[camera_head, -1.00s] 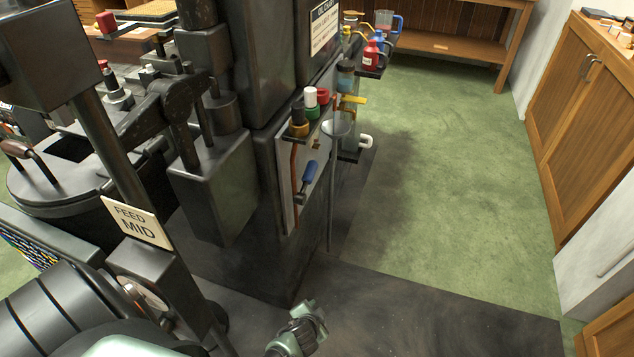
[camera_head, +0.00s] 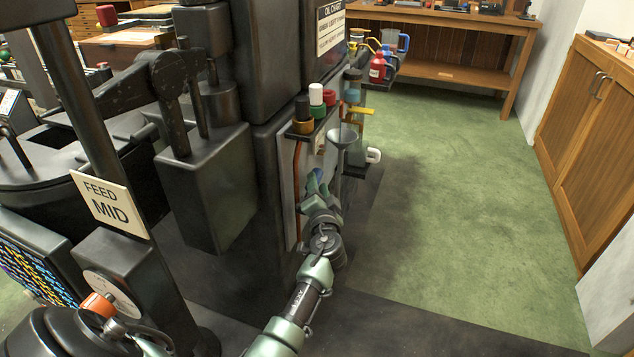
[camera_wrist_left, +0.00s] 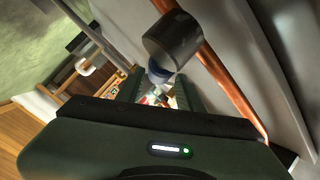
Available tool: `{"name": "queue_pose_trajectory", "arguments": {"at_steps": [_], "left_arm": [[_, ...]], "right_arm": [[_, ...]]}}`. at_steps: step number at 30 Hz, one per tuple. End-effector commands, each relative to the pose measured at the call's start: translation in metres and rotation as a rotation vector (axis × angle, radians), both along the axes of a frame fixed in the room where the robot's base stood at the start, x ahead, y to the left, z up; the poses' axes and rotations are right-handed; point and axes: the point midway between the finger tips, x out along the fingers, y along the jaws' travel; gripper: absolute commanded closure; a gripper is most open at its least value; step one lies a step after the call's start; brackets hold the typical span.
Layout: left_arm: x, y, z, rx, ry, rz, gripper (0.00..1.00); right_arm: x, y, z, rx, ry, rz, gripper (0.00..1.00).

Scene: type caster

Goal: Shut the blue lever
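The blue lever (camera_head: 312,183) is on the grey panel at the side of the dark machine, below the oil cups. My left gripper (camera_head: 320,192) is right at it in the head view and covers much of it. In the left wrist view the two green fingers (camera_wrist_left: 158,92) stand apart, so the gripper is open. A blue part of the lever (camera_wrist_left: 157,72) shows between and just beyond the fingertips, partly behind a dark round cylinder (camera_wrist_left: 173,40). I cannot tell whether the fingers touch the lever. My right gripper is not in view.
Oil cups with black, white and red tops (camera_head: 316,95) sit above the lever. A funnel (camera_head: 342,138) is to their right. A copper pipe (camera_wrist_left: 230,85) runs close beside the gripper. A FEED MID sign (camera_head: 110,204) stands at left. Green floor (camera_head: 450,190) is clear at right.

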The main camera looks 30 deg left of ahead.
Motion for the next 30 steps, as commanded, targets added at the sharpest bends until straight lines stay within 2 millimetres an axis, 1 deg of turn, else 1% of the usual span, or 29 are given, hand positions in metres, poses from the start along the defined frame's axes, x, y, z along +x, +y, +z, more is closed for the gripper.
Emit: {"name": "queue_pose_trajectory", "arguments": {"at_steps": [1, 3, 6, 15, 16, 17, 18, 19, 20, 30], "left_arm": [[0.006, 0.006, 0.0, 0.001, 0.0, 0.001, 0.63], [0.013, 0.011, -0.001, 0.0, 0.0, 0.0, 0.63], [0.018, 0.015, -0.001, 0.0, 0.0, 0.0, 0.63], [0.021, 0.018, -0.001, 0.0, 0.001, -0.001, 0.63], [0.021, 0.018, -0.001, 0.0, 0.002, -0.001, 0.66], [0.021, 0.018, -0.001, -0.001, 0.001, -0.001, 0.74], [0.021, 0.018, -0.001, -0.001, 0.001, -0.001, 0.85], [0.021, 0.017, -0.001, -0.001, 0.001, -0.001, 0.94], [0.021, 0.017, -0.001, -0.001, 0.001, -0.001, 1.0], [0.021, 0.017, -0.001, -0.001, 0.001, -0.001, 1.0]], "right_arm": [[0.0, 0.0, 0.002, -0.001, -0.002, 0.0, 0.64], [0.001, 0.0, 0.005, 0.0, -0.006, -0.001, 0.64], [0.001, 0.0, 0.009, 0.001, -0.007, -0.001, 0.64], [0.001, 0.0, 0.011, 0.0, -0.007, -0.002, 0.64], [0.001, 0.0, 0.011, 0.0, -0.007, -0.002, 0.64], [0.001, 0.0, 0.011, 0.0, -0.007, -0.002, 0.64], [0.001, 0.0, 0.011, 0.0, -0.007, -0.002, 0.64], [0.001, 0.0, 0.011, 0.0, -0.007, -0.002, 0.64], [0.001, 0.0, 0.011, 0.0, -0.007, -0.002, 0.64], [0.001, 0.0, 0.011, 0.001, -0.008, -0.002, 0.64]]}}
